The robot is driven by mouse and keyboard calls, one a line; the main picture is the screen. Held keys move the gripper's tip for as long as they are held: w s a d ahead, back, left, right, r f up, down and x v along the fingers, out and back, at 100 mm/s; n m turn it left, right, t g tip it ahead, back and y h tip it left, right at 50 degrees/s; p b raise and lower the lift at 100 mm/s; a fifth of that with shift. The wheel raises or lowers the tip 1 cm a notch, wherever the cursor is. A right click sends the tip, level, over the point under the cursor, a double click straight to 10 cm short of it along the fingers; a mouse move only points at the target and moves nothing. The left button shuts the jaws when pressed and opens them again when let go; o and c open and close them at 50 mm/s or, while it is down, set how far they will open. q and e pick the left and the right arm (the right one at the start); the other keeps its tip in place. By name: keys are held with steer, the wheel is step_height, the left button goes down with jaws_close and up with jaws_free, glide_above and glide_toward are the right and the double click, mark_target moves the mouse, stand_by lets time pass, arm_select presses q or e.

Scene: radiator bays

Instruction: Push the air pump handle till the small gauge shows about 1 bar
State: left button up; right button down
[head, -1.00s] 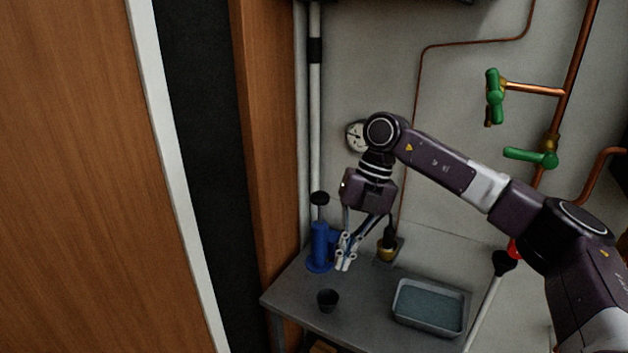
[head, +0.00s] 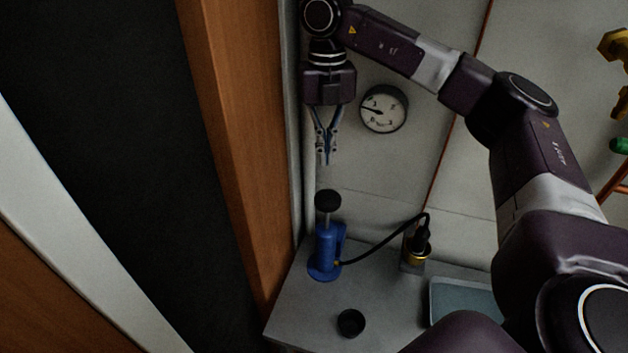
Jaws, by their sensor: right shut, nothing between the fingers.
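The blue air pump (head: 325,251) stands upright at the left of the grey bench. Its black knob handle (head: 327,201) is up on a short grey rod. A black hose runs from the pump to a brass fitting (head: 417,256) on its right. A round white gauge (head: 384,108) hangs on the wall above; its needle points left, but the numbers are too small to read surely. My right gripper (head: 327,160) is shut and empty, pointing down above the pump handle and apart from it. My left gripper is not in view.
A small black cup (head: 351,322) stands on the bench (head: 300,304) in front of the pump. A grey tray (head: 462,300) lies to the right, partly hidden by my arm. A wooden post (head: 232,150) stands close on the left.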

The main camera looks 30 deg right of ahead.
mark_target(328, 194)
steer(key=f+b, duration=0.1)
steer(key=f, duration=0.1)
steer(key=s+f+b, duration=0.1)
steer(key=b, duration=0.1)
steer(key=f+b, duration=0.2)
steer(key=shift+s+a+f, duration=0.1)
steer(key=shift+s+f, duration=0.2)
steer(key=shift+f+b, duration=0.3)
steer(key=shift+f, duration=0.25)
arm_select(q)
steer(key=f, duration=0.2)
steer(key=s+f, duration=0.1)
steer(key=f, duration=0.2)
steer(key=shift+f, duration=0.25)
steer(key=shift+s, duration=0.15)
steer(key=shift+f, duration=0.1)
